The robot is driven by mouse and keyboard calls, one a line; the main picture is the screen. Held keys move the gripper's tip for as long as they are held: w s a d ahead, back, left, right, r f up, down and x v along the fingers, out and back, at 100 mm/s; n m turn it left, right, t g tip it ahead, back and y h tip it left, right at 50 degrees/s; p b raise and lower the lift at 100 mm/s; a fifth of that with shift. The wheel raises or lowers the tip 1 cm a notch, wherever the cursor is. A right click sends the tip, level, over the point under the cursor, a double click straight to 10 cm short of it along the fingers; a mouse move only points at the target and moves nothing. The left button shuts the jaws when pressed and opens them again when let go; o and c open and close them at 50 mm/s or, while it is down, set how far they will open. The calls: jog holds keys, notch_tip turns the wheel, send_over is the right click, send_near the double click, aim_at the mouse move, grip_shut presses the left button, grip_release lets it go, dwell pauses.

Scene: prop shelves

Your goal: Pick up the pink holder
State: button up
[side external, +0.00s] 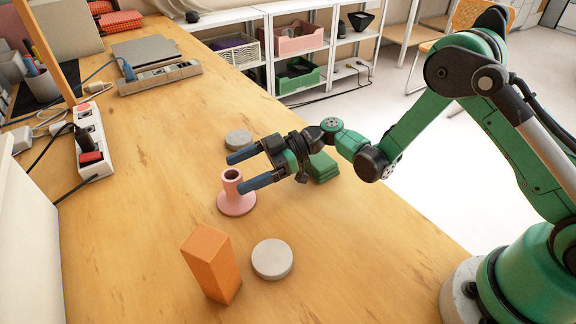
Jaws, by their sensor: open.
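The pink holder (236,199) stands upright on the wooden table, with a wide round base and a narrow hollow neck. My gripper (234,173) is open, with its two blue fingers pointing left. In this view the fingers lie on either side of the holder's neck, and the nearer finger overlaps the edge of the holder. I cannot tell whether the fingers touch it or how deep the neck sits between them.
An orange block (211,262) and a grey disc (272,259) stand in front of the holder. Another grey disc (238,139) lies behind it. A green block (323,167) is under my wrist. A power strip (90,140) is at the left. The table's right side is clear.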

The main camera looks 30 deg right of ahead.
jog(key=x, duration=0.4)
jog(key=shift+a+f, duration=0.1)
jog(key=shift+a, duration=0.05)
grip_shut()
jog(key=shift+w, duration=0.1)
notch_tip(320, 180, up, 20)
jog(key=s+d+r+m+t+h, duration=0.1)
jog(key=d+r+m+t+h, duration=0.1)
jog(key=d+m+t+h, duration=0.6)
jog(key=d+r+m+t+h, duration=0.2)
jog(key=d+m+t+h, duration=0.15)
jog(key=d, duration=0.85)
jog(key=n+g+y, duration=1.2)
send_over(224, 178)
jog(key=f, duration=0.4)
jog(key=shift+w+a+m+t+h, duration=0.15)
jog(key=shift+a+m+t+h, duration=0.05)
jog(key=shift+m+t+h, duration=0.05)
